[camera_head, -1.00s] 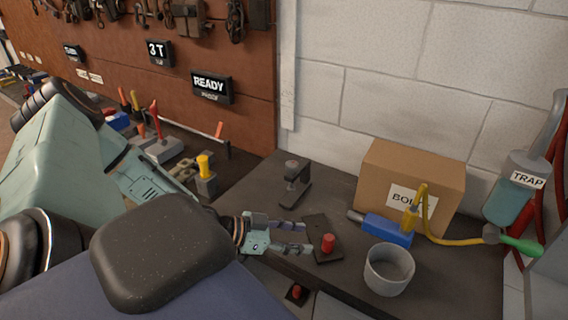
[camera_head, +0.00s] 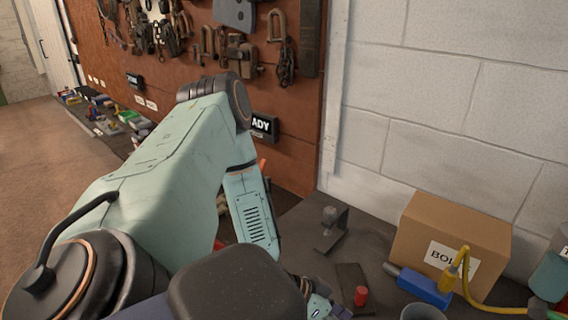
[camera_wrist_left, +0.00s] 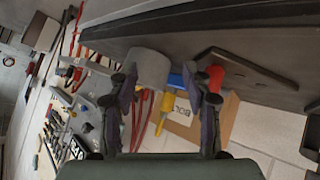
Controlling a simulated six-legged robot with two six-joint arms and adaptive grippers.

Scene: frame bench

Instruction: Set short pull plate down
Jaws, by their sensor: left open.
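The short pull plate (camera_head: 350,274) is a dark flat plate with a red knob (camera_head: 361,296). It lies on the dark bench top, in front of the small dark stand. In the left wrist view the plate (camera_wrist_left: 255,70) shows at upper right, with its red knob (camera_wrist_left: 214,76) close behind one fingertip. My left gripper (camera_wrist_left: 163,88) is open, with its fingers wide apart and nothing between them. In the head view my left gripper (camera_head: 333,309) is at the bottom edge, just nearer than the plate and partly cut off. My right gripper is not in view.
A dark upright stand (camera_head: 332,232) is behind the plate. A cardboard box (camera_head: 455,232), a blue tool (camera_head: 424,288) with a yellow hose, and a grey cup (camera_head: 422,312) are to the right. Pegboard tools hang at the back.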

